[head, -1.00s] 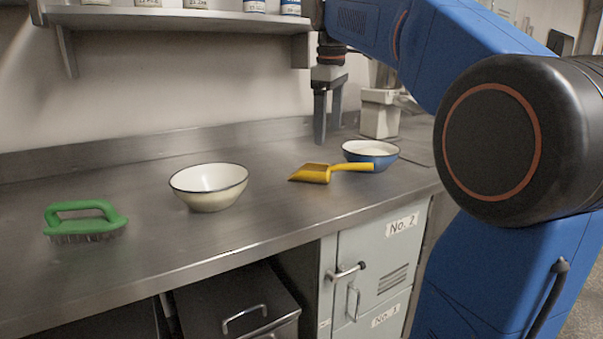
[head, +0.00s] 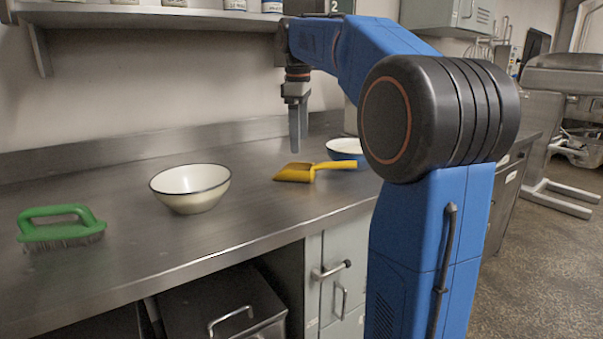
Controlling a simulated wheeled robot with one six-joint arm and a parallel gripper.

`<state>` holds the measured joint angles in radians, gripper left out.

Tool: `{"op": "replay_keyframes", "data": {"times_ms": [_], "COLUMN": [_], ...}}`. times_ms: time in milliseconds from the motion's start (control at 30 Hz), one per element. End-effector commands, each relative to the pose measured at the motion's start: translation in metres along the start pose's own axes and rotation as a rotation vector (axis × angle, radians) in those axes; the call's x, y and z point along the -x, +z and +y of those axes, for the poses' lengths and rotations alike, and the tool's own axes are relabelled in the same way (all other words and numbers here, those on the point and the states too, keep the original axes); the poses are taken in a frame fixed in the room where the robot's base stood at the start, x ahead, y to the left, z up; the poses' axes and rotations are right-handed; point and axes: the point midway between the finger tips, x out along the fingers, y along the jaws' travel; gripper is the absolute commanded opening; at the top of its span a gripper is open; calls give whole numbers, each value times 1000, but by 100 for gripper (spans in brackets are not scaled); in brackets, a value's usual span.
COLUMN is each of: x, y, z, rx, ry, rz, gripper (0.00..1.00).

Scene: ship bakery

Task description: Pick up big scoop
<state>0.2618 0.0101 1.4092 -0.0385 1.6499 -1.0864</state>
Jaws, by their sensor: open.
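The big scoop (head: 297,173) is yellow and lies on the steel counter. Its flat pan points left and its handle (head: 335,166) points right, in front of a blue bowl. My gripper (head: 297,148) points down above and behind the scoop's pan in the head view, apart from it. The fingers overlap in this view, so the gap between them barely shows. The gripper is open and nothing shows between the fingers.
A cream bowl (head: 190,190) stands left of the scoop, and a green-handled brush (head: 58,222) lies farther left. The blue bowl (head: 345,147) is partly hidden behind my arm. A shelf (head: 150,18) hangs over the counter (head: 130,255).

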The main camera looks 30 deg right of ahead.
Motion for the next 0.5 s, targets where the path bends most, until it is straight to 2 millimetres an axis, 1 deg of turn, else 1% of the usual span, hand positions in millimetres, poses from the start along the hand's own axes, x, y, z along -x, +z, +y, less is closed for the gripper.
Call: {"op": "replay_keyframes", "data": {"times_ms": [33, 133, 200, 367, 500], "x": [-9, -22, -29, -37, -50], "y": [0, 0, 0, 0, 2], "z": [-1, 0, 0, 0, -2], "rx": [0, 0, 0, 0, 0], "ry": [-3, -2, -1, -1, -2], "rz": [-1, -1, -1, -1, -1], "gripper": [79, 79, 79, 79, 79]}}
